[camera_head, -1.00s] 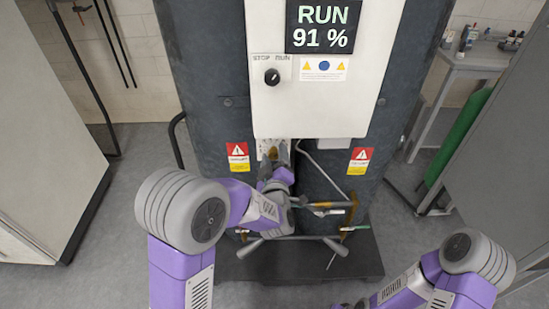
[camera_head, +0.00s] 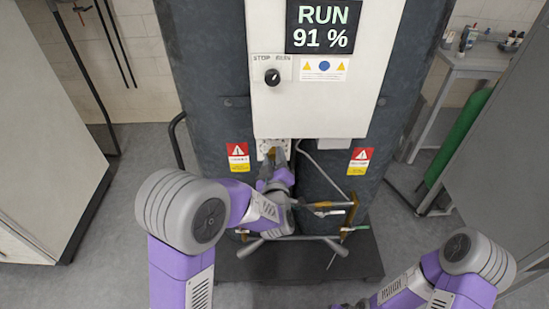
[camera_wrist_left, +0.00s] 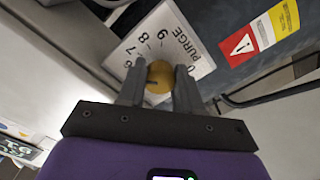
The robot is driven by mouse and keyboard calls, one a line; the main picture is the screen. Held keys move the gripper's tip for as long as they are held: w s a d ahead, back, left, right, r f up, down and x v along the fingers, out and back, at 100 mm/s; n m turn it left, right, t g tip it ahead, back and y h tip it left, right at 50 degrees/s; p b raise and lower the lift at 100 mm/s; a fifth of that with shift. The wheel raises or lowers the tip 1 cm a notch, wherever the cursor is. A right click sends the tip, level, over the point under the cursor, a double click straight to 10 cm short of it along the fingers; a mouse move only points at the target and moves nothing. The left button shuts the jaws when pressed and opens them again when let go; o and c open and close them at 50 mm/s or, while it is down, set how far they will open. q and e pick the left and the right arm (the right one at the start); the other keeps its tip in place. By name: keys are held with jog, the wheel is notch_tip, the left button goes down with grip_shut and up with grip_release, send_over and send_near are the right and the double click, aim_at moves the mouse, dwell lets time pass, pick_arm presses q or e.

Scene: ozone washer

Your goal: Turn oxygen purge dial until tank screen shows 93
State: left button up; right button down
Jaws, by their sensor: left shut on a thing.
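The tank screen (camera_head: 323,27) reads RUN 91 %. The purge dial (camera_wrist_left: 159,78) is a round brass knob on a white scale plate (camera_wrist_left: 187,38) marked PURGE, with numbers including 7, 8 and 9. My left gripper (camera_wrist_left: 158,84) is shut on the dial, one finger on each side of it. In the head view my left gripper (camera_head: 273,166) reaches up under the white panel and hides most of the dial. My right arm shows at the lower right of the head view, but its gripper fingers are not visible.
A black STOP/RUN knob (camera_head: 272,77) sits on the white control panel (camera_head: 317,119) above the dial. Pipes and valves (camera_head: 335,208) stand just right of my left gripper. Red and yellow warning labels (camera_head: 238,157) flank it. Open floor lies left of the machine.

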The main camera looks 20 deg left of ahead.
pick_arm(q)
jog(key=shift+f+m, duration=0.1)
jog(key=shift+m, duration=2.1)
jog(key=o, duration=1)
jog(key=shift+o, duration=0.2)
jog(key=v, duration=0.7)
jog(key=shift+s+p, duration=0.3)
jog(key=shift+p, duration=0.1)
